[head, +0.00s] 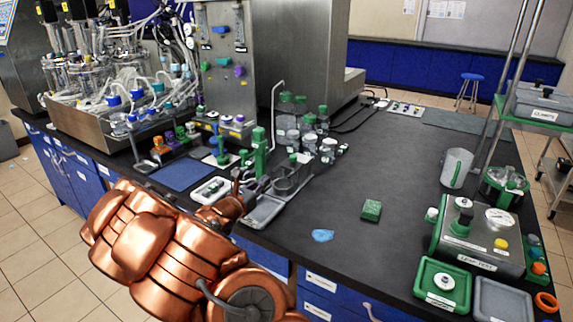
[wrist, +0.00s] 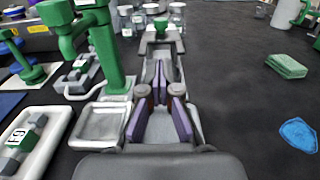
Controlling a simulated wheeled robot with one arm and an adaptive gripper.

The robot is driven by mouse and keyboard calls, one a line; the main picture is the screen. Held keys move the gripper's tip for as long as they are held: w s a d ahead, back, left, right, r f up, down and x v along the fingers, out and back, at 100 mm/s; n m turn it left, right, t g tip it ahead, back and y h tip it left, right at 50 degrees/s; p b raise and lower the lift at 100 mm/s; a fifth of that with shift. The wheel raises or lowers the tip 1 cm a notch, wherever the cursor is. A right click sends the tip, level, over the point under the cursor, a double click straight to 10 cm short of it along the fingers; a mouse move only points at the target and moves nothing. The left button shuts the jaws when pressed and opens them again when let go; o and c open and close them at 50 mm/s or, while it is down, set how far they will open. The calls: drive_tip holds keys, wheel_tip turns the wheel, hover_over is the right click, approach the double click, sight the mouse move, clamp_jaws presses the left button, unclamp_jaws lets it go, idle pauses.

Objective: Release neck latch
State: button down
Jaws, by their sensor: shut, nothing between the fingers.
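My gripper (wrist: 161,95) shows in the wrist view with purple inner pads, and its fingers are shut with nothing held. In the head view my gripper (head: 238,186) is over the near left edge of the bench, beside a green post stand (head: 260,152). In the wrist view, a grey cradle-like fitting with a green block on top (wrist: 160,24) lies straight beyond the fingers. It may carry the neck latch, but I cannot make out a latch clearly. In the head view a grey holder with a green knob (head: 293,159) stands just right of my gripper. Contact cannot be told.
The green post (wrist: 107,50) rises close on the left, by a shallow grey tray (wrist: 98,126) and a white tray (wrist: 28,140). Glass bottles (head: 310,137) stand behind. A green sponge (head: 371,210) and blue cloth (head: 322,236) lie right; the bench around them is clear.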

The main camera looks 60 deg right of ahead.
sight(291, 160)
drive_tip(key=d+p, duration=0.1)
drive_tip(key=d, duration=0.3)
drive_tip(key=d+p, duration=0.1)
drive_tip(key=d, duration=0.4)
drive_tip(key=d+p, duration=0.1)
drive_tip(key=d, duration=0.3)
drive_tip(key=shift+w+d, duration=0.3)
drive_tip(key=shift+d, duration=0.05)
